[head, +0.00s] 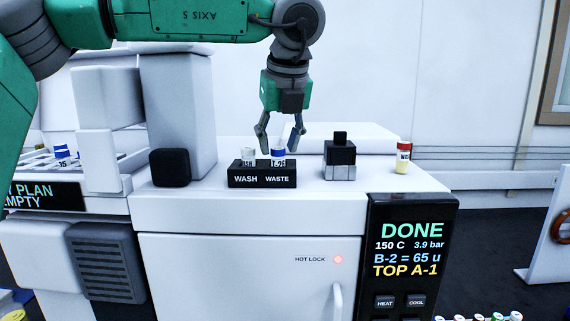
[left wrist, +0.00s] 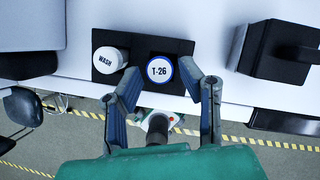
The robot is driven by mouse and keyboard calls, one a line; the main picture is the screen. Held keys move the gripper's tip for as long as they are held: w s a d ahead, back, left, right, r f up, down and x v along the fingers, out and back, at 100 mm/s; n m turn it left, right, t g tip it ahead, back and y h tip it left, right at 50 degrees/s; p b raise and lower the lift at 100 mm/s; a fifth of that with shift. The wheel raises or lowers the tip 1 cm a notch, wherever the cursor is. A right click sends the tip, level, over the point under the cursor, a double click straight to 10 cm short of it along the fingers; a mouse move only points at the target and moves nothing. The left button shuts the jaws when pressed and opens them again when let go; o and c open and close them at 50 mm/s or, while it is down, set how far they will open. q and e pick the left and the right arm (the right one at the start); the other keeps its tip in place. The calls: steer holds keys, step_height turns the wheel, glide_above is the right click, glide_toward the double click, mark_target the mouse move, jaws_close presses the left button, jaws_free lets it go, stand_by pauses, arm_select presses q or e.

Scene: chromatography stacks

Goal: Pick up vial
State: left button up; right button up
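A vial with a blue-and-white cap (head: 278,155) stands in the WASTE slot of a black two-slot holder (head: 262,180) on the white machine top. Its cap (left wrist: 160,70), marked T-26, shows from above in the left wrist view. A white-capped WASH vial (head: 248,156) stands beside it on the left, also in the left wrist view (left wrist: 109,60). My left gripper (head: 280,138) points down above the T-26 vial. Its fingers (left wrist: 163,82) are spread to either side of the cap, with gaps visible in the left wrist view. My right gripper is not in view.
A black block on a silver base (head: 340,158) stands right of the holder, then a red-capped vial (head: 403,158). A small black box (head: 170,168) and a grey column (head: 180,110) stand on the left. A display panel (head: 412,250) reads DONE, and the hot-lock light glows red.

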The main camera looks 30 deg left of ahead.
arm_select(q)
steer(key=a+f, duration=0.1)
steer(key=w+a+f, duration=0.1)
steer(key=a, duration=0.1)
steer(key=shift+f, duration=0.25)
steer(key=d, duration=0.3)
steer(key=shift+s+r, duration=0.1)
steer(key=shift+r, duration=0.15)
steer(key=c, duration=0.7)
steer(key=shift+s+a+r, duration=0.1)
steer(key=shift+a, duration=0.4)
jaws_close()
steer(key=shift+d+r, duration=0.1)
steer(key=shift+r, duration=0.15)
step_height(320, 180, up, 9)
steer(key=h+b, duration=0.1)
steer(key=b, duration=0.3)
glide_above(268, 160)
steer(key=d, duration=0.3)
steer(key=shift+s+a+f, duration=0.1)
steer(key=shift+s+f, duration=0.05)
steer(key=shift+f, duration=1.25)
steer(key=shift+s+a+f, duration=0.1)
steer(key=shift+f, duration=1.25)
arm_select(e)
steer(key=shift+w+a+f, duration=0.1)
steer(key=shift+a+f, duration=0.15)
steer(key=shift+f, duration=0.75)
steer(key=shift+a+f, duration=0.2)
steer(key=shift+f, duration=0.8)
